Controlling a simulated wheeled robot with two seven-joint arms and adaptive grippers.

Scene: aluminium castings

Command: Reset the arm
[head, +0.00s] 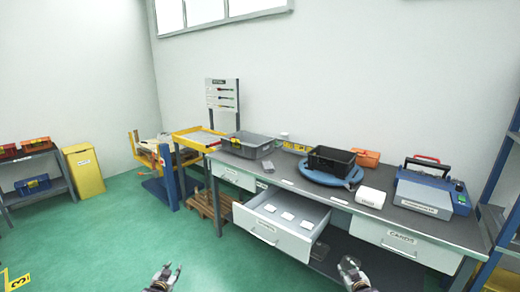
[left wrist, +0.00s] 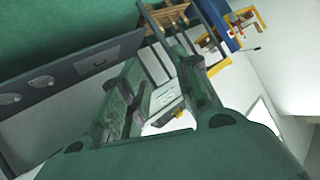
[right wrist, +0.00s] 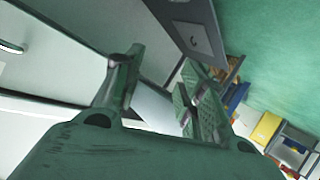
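My left gripper (head: 167,272) is low in the head view, over the green floor in front of the workbench. Its two fingers stand apart with nothing between them; they also show in the left wrist view (left wrist: 160,90). My right gripper (head: 352,268) is at the bottom of the head view, in front of the bench's lower shelf. Its fingers are apart and empty in the right wrist view (right wrist: 155,95). Neither gripper touches anything that I can see.
The workbench (head: 285,184) has an open drawer (head: 268,236) with several white cards inside. On top are a grey bin (head: 248,148), a black crate (head: 331,171) on a blue disc and a blue machine (head: 425,194). A yellow cabinet (head: 84,172) stands left. The floor between is clear.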

